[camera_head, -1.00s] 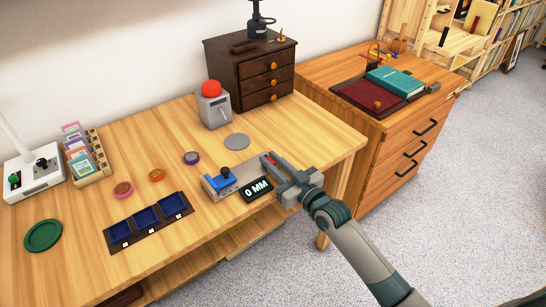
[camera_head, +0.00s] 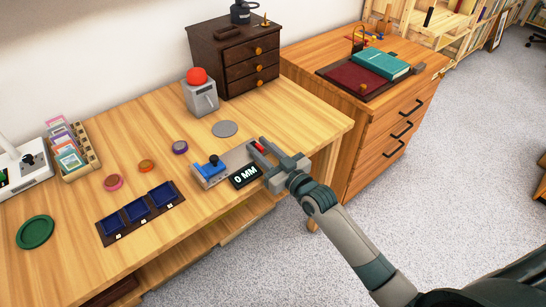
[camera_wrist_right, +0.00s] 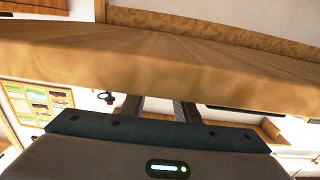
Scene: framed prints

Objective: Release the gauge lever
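The gauge (camera_head: 234,159) lies near the front right of the wooden table, with a grey base, a blue block (camera_head: 210,172) and a dark blue knob at its left. Its black display (camera_head: 245,177) reads 0 MM. A small red lever (camera_head: 258,147) shows at its right end. My right gripper (camera_head: 256,146) is at that end, its fingers apart on either side of the red lever; contact is unclear. In the right wrist view the two fingers (camera_wrist_right: 158,108) stand apart, with their tips hidden against the table edge (camera_wrist_right: 160,70). My left gripper is out of view.
A grey box with a red dome (camera_head: 198,90) and a dark drawer chest (camera_head: 238,58) stand behind. A grey disc (camera_head: 224,129), several coloured pucks and a tray with blue wells (camera_head: 140,214) lie around the gauge. A wooden cabinet (camera_head: 378,130) stands to the right.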

